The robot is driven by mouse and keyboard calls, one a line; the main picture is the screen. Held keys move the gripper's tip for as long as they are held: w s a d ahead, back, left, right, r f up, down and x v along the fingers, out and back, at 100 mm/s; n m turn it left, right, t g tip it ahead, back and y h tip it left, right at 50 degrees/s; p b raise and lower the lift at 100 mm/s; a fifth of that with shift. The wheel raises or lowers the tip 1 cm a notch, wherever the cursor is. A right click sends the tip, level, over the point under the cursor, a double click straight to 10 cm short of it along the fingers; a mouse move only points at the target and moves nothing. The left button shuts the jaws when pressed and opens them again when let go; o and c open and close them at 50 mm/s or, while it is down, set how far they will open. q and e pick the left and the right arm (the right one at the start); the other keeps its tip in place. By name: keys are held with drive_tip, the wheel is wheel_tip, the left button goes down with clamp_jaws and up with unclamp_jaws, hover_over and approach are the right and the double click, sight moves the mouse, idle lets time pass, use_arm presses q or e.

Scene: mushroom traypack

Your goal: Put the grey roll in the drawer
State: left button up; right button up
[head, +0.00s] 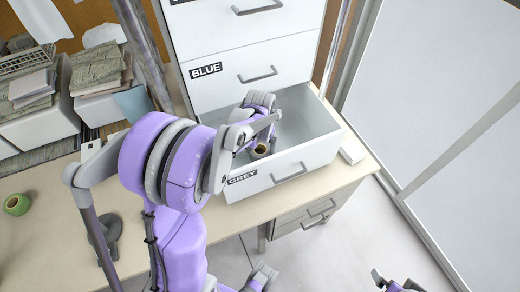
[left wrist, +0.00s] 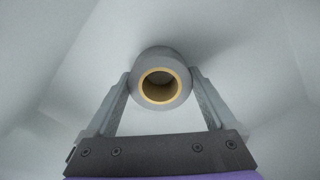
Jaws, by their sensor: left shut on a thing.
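The grey roll (left wrist: 163,76) has a tan cardboard core that faces the camera in the left wrist view. My left gripper (left wrist: 162,85) is shut on it, with one finger on each side. In the head view, my left gripper (head: 262,136) is inside the open drawer labelled GREY (head: 285,172), and the roll (head: 260,150) shows near the drawer's front wall. Pale walls surround the roll in the wrist view. I cannot tell whether the roll touches the drawer floor. Part of my right arm shows at the bottom edge of the head view; its fingers are not clear.
The drawer labelled BLUE (head: 245,75) is shut above the open one. A green roll (head: 17,204) lies on the desk (head: 60,185) at the far left. Stacked papers (head: 98,70) and boxes stand at the back left. The drawer's right part is empty.

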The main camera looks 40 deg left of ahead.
use_arm(q)
drive_tip(key=shift+f, duration=0.15)
drive_tip(key=o, duration=1.1)
drive_tip(key=shift+r, duration=0.45)
wheel_tip(320, 180, up, 12)
drive_tip(key=shift+f+p, duration=0.25)
drive_tip(key=shift+p, duration=0.45)
